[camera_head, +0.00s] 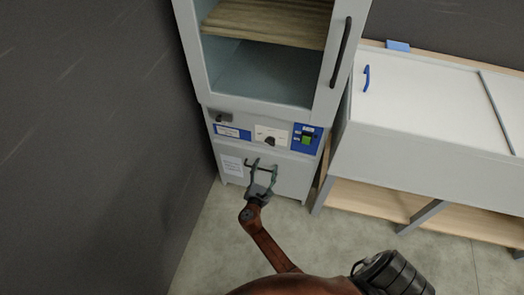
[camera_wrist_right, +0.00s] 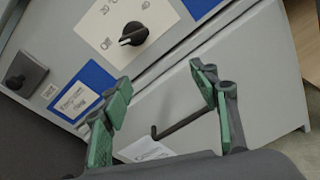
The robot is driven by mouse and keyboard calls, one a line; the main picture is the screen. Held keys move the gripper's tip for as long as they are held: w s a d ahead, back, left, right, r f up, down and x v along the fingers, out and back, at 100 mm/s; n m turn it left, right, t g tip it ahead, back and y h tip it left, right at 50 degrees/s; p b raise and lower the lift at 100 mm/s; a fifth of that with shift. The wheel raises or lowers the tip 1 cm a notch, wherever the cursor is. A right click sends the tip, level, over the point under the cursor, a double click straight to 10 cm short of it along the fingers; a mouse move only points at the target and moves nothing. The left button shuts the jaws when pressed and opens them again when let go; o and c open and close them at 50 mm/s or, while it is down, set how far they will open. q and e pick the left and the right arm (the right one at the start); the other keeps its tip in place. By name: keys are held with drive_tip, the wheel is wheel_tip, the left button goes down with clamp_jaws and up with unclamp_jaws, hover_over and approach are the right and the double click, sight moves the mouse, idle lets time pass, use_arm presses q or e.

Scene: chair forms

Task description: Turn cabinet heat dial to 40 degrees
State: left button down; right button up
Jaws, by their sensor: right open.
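The grey cabinet (camera_head: 212,135) stands against the dark wall. Its dial is a black round knob (camera_head: 270,141) on a white plate, and the knob also shows in the right wrist view (camera_wrist_right: 133,33). My right gripper (camera_head: 264,167) is open and empty, in front of the lower panel just below the knob. In the wrist view its green-padded fingers (camera_wrist_right: 160,78) are apart, with the knob beyond them and untouched. My left gripper is out of view.
A black latch (camera_head: 221,118) sits left of the dial and a green switch (camera_head: 307,138) right of it. A dark bar handle (camera_wrist_right: 180,126) is on the panel below. A white-topped bench (camera_head: 430,105) stands at the right. Floor in front is clear.

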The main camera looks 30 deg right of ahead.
sight(270, 142)
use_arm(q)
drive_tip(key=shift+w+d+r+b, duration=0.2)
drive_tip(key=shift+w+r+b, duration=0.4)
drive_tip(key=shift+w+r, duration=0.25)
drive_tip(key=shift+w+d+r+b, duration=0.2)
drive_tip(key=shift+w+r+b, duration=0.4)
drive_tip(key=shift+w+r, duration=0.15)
use_arm(e)
drive_tip(key=w+d+r+h, duration=0.1)
drive_tip(key=w+d+r, duration=0.2)
drive_tip(key=w+d, duration=0.2)
drive_tip(key=shift+w+d+r+n, duration=0.25)
drive_tip(key=shift+w+r+n, duration=0.15)
drive_tip(key=shift+w, duration=0.25)
drive_tip(key=shift+t, duration=0.3)
drive_tip(key=shift+c, duration=0.7)
drive_tip(key=shift+f, duration=0.1)
drive_tip(key=c, duration=1)
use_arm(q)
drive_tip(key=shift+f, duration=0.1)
